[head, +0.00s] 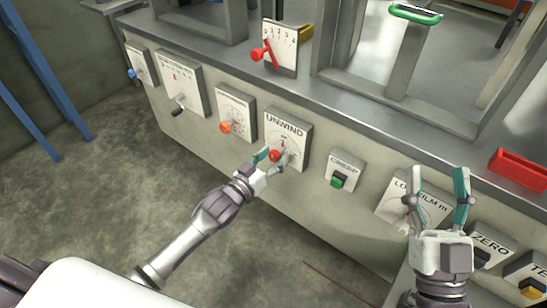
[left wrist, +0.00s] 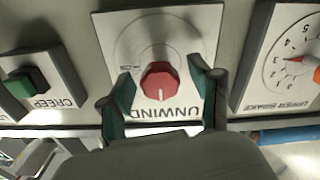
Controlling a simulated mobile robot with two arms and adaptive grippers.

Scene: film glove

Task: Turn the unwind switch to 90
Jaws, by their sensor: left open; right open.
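The unwind switch is a red knob (head: 275,155) on a grey plate labelled UNWIND (head: 297,135) on the front of the machine. In the left wrist view the red knob (left wrist: 160,81) carries a white pointer mark, and the plate (left wrist: 190,30) appears upside down. My left gripper (head: 268,162) is open at the knob; in the left wrist view its two teal fingers (left wrist: 163,90) stand on either side of the knob, with gaps visible. My right gripper (head: 438,190) is open and empty in front of the LOW FILM panel.
The CREEP button (head: 337,181) is right of the switch. A dial panel with an orange knob (head: 226,127) is left of it. A red lever (head: 258,54) and a red tray (head: 518,168) are on the machine top. The floor in front is clear.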

